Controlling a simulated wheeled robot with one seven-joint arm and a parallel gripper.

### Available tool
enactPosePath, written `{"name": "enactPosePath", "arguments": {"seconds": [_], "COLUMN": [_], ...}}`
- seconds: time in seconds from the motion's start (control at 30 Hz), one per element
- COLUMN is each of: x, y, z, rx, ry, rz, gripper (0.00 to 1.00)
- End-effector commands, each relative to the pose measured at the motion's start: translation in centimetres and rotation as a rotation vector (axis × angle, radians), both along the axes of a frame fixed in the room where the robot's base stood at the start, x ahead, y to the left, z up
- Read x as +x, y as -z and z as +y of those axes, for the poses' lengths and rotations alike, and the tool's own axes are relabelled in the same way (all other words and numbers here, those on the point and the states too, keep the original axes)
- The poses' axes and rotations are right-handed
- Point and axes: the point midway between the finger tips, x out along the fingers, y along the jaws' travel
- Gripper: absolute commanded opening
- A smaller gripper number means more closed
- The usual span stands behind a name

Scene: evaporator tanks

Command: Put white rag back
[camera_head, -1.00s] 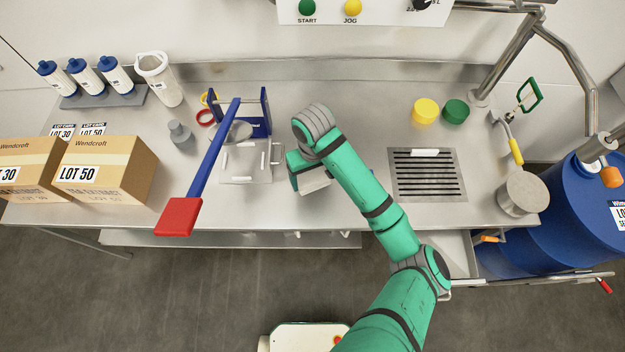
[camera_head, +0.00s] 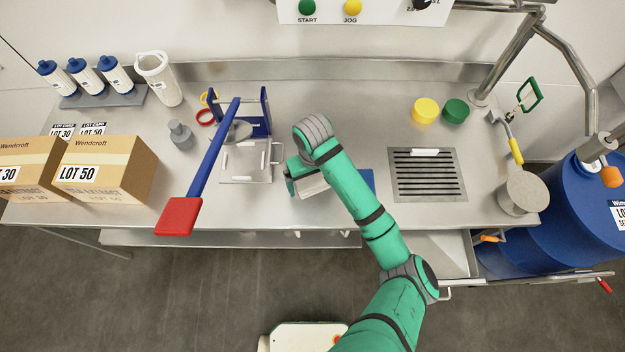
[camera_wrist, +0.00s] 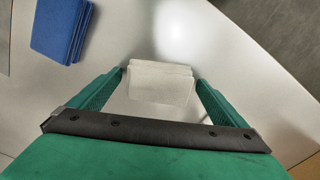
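The white rag (camera_wrist: 160,83) is a folded, layered pad. In the wrist view it lies between the two fingertips of my gripper (camera_wrist: 161,77), with a thin gap showing on either side. In the head view the white rag (camera_head: 313,187) shows just beside my gripper (camera_head: 300,182), over the front middle of the table; part of it is hidden by my arm. I cannot tell whether it rests on the steel or is slightly above it. The gripper's fingers are apart, around the rag.
A folded blue rag (camera_wrist: 63,30) lies beside the white one; in the head view it (camera_head: 367,180) is partly behind my arm. A drain grate (camera_head: 427,172) is to the right. A blue-handled red paddle (camera_head: 179,216) and cardboard boxes (camera_head: 105,170) are left.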

Motion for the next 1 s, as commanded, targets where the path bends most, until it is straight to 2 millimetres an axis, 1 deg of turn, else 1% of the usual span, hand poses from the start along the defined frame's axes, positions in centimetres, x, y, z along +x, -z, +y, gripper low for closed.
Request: {"name": "enactPosePath", "arguments": {"seconds": [0.17,0.27,0.4,0.57,0.8,1.0], "x": [0.0,0.0,0.1,0.1,0.1,0.0], "y": [-0.2,-1.1,-3.2,-5.3,-8.9,-11.2], "z": [0.0,0.0,-0.1,-0.1,-0.1,0.0], "rx": [0.0,-0.002,-0.004,-0.004,-0.003,-0.002], "ry": [-0.001,-0.001,-0.002,-0.003,-0.002,-0.001], "rz": [0.0,-0.001,-0.004,-0.003,-0.002,-0.002], "gripper": [0.96,0.96,0.96,0.96,0.96,0.96]}}
